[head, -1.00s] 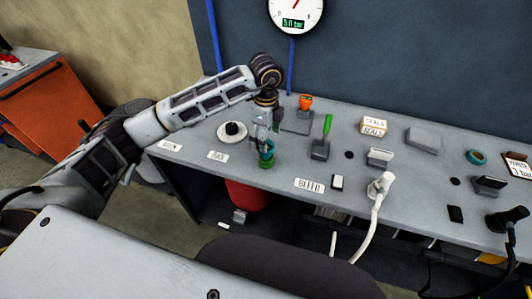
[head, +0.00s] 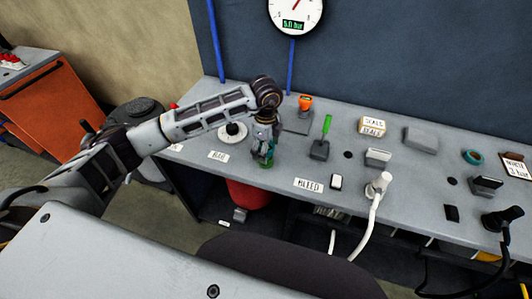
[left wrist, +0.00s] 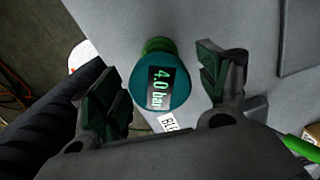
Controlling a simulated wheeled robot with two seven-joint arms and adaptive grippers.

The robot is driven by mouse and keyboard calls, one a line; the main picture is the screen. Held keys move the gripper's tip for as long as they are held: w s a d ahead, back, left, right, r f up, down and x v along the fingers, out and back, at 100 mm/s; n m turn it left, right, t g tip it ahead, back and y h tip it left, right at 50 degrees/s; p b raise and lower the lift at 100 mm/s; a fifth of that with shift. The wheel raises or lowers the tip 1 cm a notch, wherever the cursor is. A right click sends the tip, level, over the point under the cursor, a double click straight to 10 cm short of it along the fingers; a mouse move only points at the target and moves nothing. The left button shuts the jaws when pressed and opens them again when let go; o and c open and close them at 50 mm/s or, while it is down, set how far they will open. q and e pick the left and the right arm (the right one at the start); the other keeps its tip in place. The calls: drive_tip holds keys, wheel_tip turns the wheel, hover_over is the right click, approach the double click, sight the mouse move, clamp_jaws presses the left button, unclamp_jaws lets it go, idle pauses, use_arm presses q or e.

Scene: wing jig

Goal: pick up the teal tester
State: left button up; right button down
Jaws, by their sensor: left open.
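The teal tester (left wrist: 162,88) shows in the left wrist view with a round teal head, a display reading "4.0 bar" and a green part at its far side. My left gripper (left wrist: 168,92) is open, with one finger on each side of the tester and gaps between. In the head view, my left gripper (head: 266,150) is over the tester (head: 268,160) at the bench's front edge and hides most of it. Whether the fingers are low enough to surround it is hard to tell. My right gripper is not in view.
The grey bench (head: 330,125) holds a white disc (head: 232,132), a green-handled tool (head: 326,125), an orange-topped item (head: 305,102) and a white hose fitting (head: 380,182). A "BLEED" label (head: 308,185) lies to the right. A gauge (head: 296,14) hangs on the wall behind.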

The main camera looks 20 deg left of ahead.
use_arm(q)
drive_tip(key=c, duration=1.2)
drive_tip(key=shift+o, duration=0.2)
drive_tip(key=shift+r, duration=0.2)
wheel_tip(320, 180, up, 10)
drive_tip(key=shift+f+b, duration=0.2)
drive_tip(key=shift+b, duration=0.65)
drive_tip(key=shift+r, duration=0.3)
drive_tip(key=shift+r+p, duration=0.85)
drive_tip(key=shift+r, duration=0.35)
